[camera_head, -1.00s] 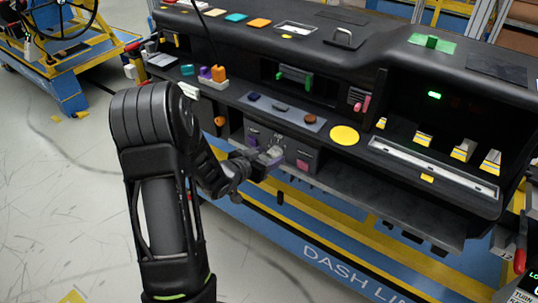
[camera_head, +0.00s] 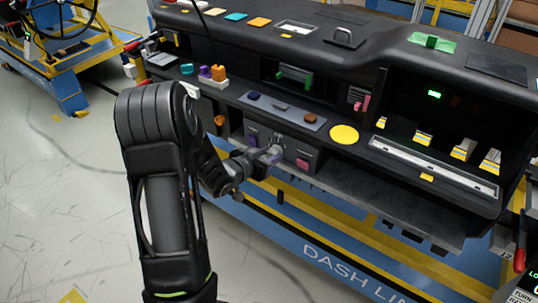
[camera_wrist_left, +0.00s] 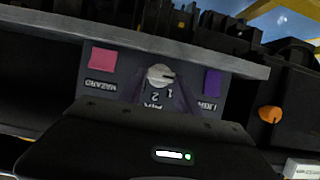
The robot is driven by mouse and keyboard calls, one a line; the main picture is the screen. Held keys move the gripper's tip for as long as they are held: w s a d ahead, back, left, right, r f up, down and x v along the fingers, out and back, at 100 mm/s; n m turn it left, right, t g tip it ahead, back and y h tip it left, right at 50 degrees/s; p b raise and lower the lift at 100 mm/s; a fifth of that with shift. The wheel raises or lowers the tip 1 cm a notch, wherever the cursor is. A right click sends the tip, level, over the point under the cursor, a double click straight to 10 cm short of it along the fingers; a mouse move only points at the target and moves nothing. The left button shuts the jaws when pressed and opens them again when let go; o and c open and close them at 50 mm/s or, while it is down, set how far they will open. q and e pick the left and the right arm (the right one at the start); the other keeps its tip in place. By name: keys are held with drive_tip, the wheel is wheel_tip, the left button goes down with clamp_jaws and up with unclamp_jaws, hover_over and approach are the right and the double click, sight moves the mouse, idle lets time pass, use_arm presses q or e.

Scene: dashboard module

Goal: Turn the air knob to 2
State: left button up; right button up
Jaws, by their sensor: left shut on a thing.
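The air knob (camera_wrist_left: 160,74) is a small pale round knob in the wrist view, on a grey panel (camera_wrist_left: 128,66) between a pink hazard button (camera_wrist_left: 103,59) and a purple light button (camera_wrist_left: 212,82). The digits 1 and 2 and the word AIR show beside it. A light mark on the knob points to the right in that view; I cannot tell which digit it matches. My left gripper (camera_head: 271,153) is at the panel's front in the head view, shut on the air knob and largely covering it there. My right gripper is out of view.
The dashboard (camera_head: 350,60) runs across the head view, with a ledge (camera_head: 225,92) jutting out above the panel. An orange knob (camera_wrist_left: 270,114) sits to the right in the wrist view. Open floor (camera_head: 60,190) lies at the left.

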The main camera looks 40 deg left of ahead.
use_arm(q)
clamp_jaws()
drive_tip(key=shift+f+m+y+b, duration=0.2)
drive_tip(key=shift+m+y+b, duration=0.1)
drive_tip(key=shift+b, duration=0.7)
drive_tip(key=m+y+b, duration=0.2)
drive_tip(key=m+b, duration=0.1)
drive_tip(key=b, duration=0.1)
drive_tip(key=d+m+t+y+b, duration=0.1)
drive_tip(key=m+y+b, duration=0.1)
drive_tip(key=m+b, duration=0.2)
drive_tip(key=f+m+t+y+b, duration=0.1)
drive_tip(key=m+y+b, duration=0.1)
drive_tip(key=m+b, duration=0.2)
drive_tip(key=shift+d+b, duration=0.25)
drive_tip(key=shift+b, duration=0.75)
drive_tip(key=shift+m, duration=0.3)
